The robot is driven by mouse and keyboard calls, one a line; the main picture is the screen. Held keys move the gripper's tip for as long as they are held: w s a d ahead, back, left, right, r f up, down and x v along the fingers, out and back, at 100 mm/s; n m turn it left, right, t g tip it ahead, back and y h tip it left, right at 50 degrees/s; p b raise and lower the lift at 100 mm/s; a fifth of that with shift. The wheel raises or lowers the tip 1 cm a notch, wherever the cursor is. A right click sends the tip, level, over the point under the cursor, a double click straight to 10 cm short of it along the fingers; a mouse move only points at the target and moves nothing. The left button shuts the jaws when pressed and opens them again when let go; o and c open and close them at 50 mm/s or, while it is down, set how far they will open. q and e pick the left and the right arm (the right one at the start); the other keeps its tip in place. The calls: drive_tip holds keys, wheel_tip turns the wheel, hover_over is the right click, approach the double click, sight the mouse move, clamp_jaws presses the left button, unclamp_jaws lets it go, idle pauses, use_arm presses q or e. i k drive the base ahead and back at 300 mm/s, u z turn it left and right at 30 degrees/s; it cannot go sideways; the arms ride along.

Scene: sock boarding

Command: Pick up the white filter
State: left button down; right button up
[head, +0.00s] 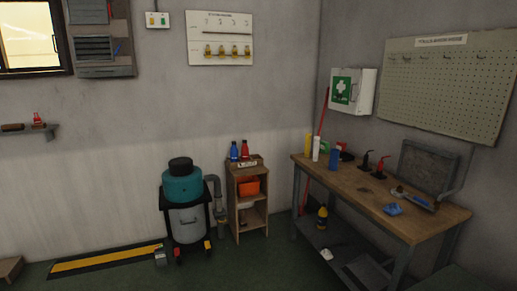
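A white upright cylinder (316,148), which looks like the white filter, stands at the back left end of the wooden workbench (340,185) in the head view. A yellow cylinder (308,144) stands close beside it on the left. A small white item (326,254) also lies on the bench's lower shelf, too small to identify. Neither of my grippers shows in this view, so I cannot see whether they hold anything.
Dark oil cans (367,162), a blue cloth-like item (393,209) and a grey mesh panel (428,168) are on the bench. A small wooden shelf (252,222) and a teal-topped vacuum (184,188) stand left of it. The floor in front looks clear.

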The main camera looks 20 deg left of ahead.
sight(316, 148)
drive_tip(key=u, duration=0.9)
drive_tip(key=i, duration=2)
drive_tip(key=z, duration=1.3)
drive_tip(key=i, duration=0.6)
drive_tip(key=z, duration=0.5)
